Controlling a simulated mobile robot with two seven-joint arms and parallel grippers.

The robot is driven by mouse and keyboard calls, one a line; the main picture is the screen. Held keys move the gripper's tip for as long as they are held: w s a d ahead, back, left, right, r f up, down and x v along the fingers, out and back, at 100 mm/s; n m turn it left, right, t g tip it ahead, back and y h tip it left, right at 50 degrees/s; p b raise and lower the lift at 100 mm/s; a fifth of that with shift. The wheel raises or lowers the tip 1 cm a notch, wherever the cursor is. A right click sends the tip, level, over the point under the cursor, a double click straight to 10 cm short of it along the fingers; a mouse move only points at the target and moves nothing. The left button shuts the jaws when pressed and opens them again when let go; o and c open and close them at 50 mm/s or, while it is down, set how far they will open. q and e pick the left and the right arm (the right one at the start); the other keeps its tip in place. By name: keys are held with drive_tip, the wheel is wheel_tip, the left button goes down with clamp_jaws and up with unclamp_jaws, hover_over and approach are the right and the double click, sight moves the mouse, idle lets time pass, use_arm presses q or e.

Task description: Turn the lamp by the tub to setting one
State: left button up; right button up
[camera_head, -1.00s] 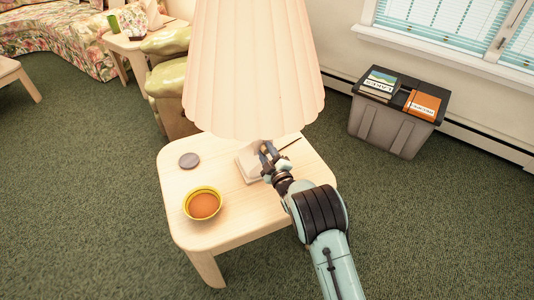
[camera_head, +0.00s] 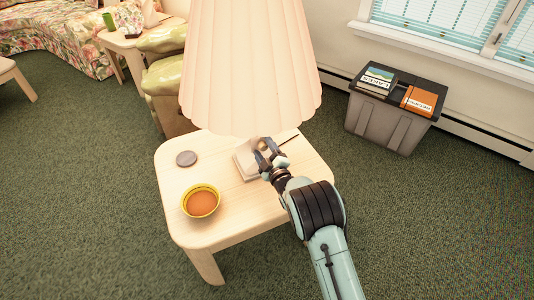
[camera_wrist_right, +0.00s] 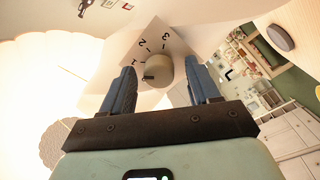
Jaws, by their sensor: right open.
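The lamp (camera_head: 250,65) has a large pleated cream shade and stands on a pale wooden side table (camera_head: 225,237). Its pale base (camera_head: 244,163) is partly hidden by the shade and my gripper. In the wrist view, a round beige knob (camera_wrist_right: 160,70) sits on a dial plate (camera_wrist_right: 150,45) with the numerals 1, 2 and 3. A dark mark shows at the knob's lower left, below the 1. My right gripper (camera_head: 268,150) is open at the lamp's base. In the wrist view its fingers (camera_wrist_right: 164,80) are on either side of the knob, seemingly apart from it.
A yellow bowl (camera_head: 201,201) and a grey disc (camera_head: 186,158) are on the table. A dark slim item lies behind my gripper. A grey tub (camera_head: 380,123) with books on its lid stands by the wall. Green carpet around is clear.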

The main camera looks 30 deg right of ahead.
use_arm(q)
drive_tip(key=shift+g+h, duration=0.3)
drive_tip(key=shift+g, duration=0.2)
drive_tip(key=s, duration=0.1)
drive_tip(key=s+d+r+p, duration=0.1)
drive_tip(key=s+r+p, duration=0.1)
drive_tip(key=shift+s+d+r, duration=0.1)
drive_tip(key=shift+d, duration=0.25)
use_arm(e)
drive_tip(key=s+a, duration=0.2)
drive_tip(key=s, duration=1.1)
drive_tip(key=shift+f, duration=0.2)
